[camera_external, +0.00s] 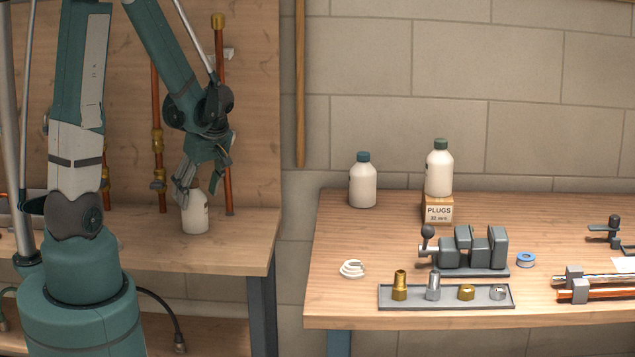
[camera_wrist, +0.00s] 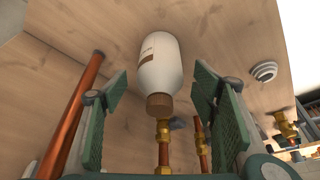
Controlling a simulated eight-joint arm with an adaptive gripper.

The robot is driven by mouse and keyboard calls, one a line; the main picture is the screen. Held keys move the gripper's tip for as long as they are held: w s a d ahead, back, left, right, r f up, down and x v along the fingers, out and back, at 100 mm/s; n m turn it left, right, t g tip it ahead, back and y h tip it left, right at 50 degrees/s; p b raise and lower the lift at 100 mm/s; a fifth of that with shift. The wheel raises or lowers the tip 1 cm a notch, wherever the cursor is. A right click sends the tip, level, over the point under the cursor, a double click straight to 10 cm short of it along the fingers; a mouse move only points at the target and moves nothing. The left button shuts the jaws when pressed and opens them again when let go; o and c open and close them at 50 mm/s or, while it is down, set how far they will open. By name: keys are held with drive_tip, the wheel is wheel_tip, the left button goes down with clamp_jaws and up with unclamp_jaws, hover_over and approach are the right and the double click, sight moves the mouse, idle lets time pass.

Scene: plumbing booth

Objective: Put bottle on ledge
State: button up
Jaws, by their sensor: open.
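A white bottle (camera_external: 195,216) stands upright on the left wooden surface (camera_external: 130,255), in front of the wooden back panel. Its top is partly hidden by my gripper (camera_external: 194,186) in the external view. In the wrist view the bottle (camera_wrist: 160,62) shows a brown cap and a brown label. My gripper (camera_wrist: 161,88) is open there, with one green finger pad on each side of the bottle's cap end and gaps on both sides. It is not closed on the bottle. Which surface is the ledge I cannot tell for sure.
Copper pipes (camera_external: 222,130) with brass fittings stand close behind the bottle. On the right bench (camera_external: 340,300) are a blue-capped bottle (camera_external: 362,182), a green-capped bottle (camera_external: 439,170) on a plugs box (camera_external: 437,209), a vise (camera_external: 468,250) and a tray of fittings (camera_external: 445,303). A gap separates the benches.

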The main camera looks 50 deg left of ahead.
drive_tip(key=p+v, duration=0.1)
drive_tip(key=v, duration=0.5)
drive_tip(key=shift+r, duration=0.2)
drive_tip(key=shift+d, duration=0.1)
idle(0.5)
drive_tip(key=shift+d+r, duration=0.1)
drive_tip(key=s+d+r+m+t+h, duration=0.2)
drive_tip(key=s+d+r+m+t, duration=0.1)
drive_tip(key=d+r+m, duration=0.5)
drive_tip(key=s+d+r+m+t+h, duration=0.2)
drive_tip(key=s+d+r+m+t, duration=0.2)
drive_tip(key=d+r+m, duration=0.4)
drive_tip(key=d+m, duration=0.2)
drive_tip(key=d, duration=0.4)
drive_tip(key=shift+r, duration=0.2)
drive_tip(key=shift+o, duration=0.3)
